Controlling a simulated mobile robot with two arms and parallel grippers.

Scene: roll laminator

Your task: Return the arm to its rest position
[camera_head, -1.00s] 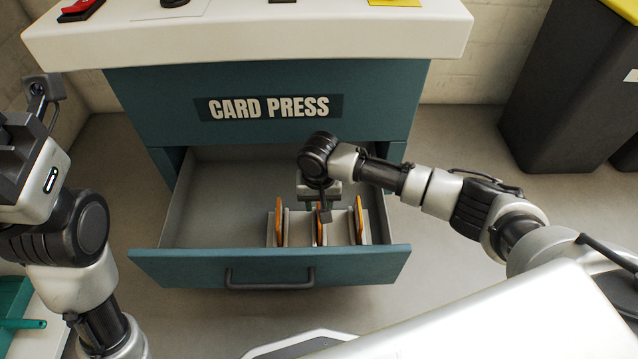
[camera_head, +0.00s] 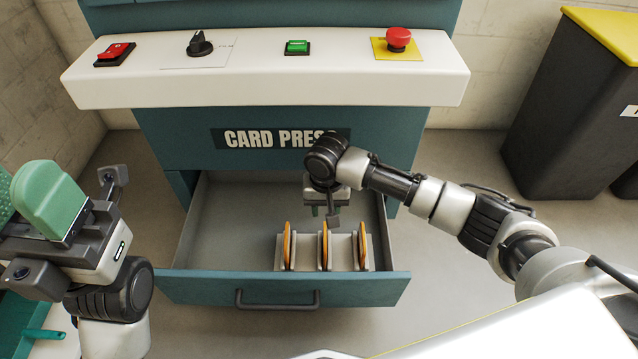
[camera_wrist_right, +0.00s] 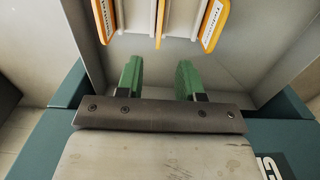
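My right gripper (camera_head: 324,208) hangs fingers-down over the open drawer (camera_head: 215,288), just behind a rack with several card-like pieces. In the right wrist view its green fingers (camera_wrist_right: 159,80) are apart with nothing between them. The orange-edged pieces (camera_head: 287,245) stand upright in the light rack (camera_head: 308,254), clear of the fingers. My left gripper (camera_head: 22,190) is at the left edge of the head view, partly cut off. Its green fingers look apart, and I see nothing held.
The card press panel (camera_head: 265,82) overhangs the drawer, with a red switch (camera_head: 115,53), black knob (camera_head: 199,44), green button (camera_head: 297,47) and red emergency button (camera_head: 398,38). A dark bin (camera_head: 560,110) stands right. A teal tray (camera_head: 12,325) lies lower left.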

